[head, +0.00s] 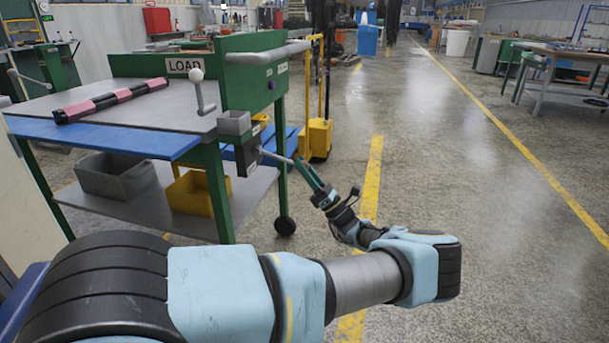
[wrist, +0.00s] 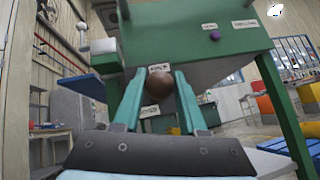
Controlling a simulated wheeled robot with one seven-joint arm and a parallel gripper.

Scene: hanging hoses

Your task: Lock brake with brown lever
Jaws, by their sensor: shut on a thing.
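The brown lever shows in the wrist view as a round brown knob (wrist: 158,86) between my two green fingers. My gripper (head: 297,161) is shut on this knob at the side of the cart; its fingers also show in the wrist view (wrist: 159,97). In the head view a thin grey lever rod (head: 274,156) runs from a dark box (head: 248,153) on the cart's leg to my fingertips. The knob itself cannot be made out there. Small labels sit above and below the knob in the wrist view, too small to read.
The green cart (head: 252,92) carries a LOAD sign and a white-knobbed crank (head: 202,92). A pink and black bar (head: 110,100) lies on its top. Grey (head: 115,178) and yellow (head: 197,195) bins sit on its lower shelf. A yellow stand (head: 318,140) is behind. Floor to the right is clear.

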